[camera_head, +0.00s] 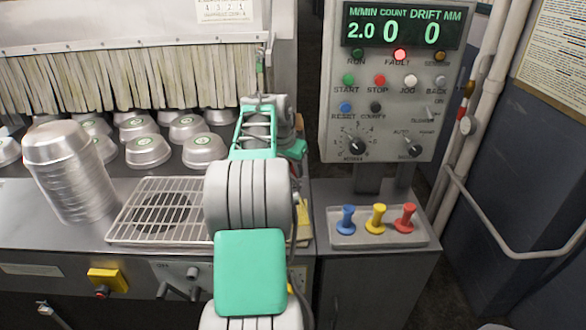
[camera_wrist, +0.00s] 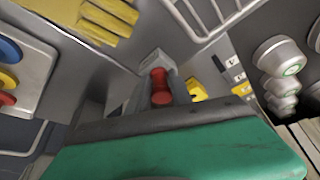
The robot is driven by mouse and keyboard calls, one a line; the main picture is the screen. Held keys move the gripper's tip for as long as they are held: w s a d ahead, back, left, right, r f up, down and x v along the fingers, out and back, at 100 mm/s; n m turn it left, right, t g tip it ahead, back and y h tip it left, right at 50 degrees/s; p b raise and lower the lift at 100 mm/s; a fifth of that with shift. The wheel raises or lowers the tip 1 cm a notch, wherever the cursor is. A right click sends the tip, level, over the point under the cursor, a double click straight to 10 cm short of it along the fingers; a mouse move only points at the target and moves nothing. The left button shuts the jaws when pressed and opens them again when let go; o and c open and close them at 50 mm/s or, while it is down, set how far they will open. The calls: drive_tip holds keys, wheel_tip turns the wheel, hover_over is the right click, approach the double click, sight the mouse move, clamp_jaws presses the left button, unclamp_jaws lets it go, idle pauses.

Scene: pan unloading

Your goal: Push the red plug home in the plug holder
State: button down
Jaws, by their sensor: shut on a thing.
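The red plug (camera_wrist: 161,86) is between the fingers of my gripper (camera_wrist: 160,96) in the wrist view, and the gripper is shut on it. The plug's far end meets a grey block that looks like the plug holder (camera_wrist: 156,61), on the dark metal bench front. How deep the plug sits in it cannot be told. In the head view my own arm hides the gripper, this plug and the holder.
A tray (camera_head: 342,240) with a blue (camera_head: 347,218), a yellow (camera_head: 376,218) and another red plug (camera_head: 405,217) stands right of my arm. A wire rack (camera_head: 120,228) and stacked pans (camera_head: 75,170) are left. Yellow gloves (camera_wrist: 105,18) lie near the bench edge.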

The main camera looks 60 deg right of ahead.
drive_tip(key=c, duration=1.1)
unclamp_jaws()
drive_tip(key=v, duration=0.8)
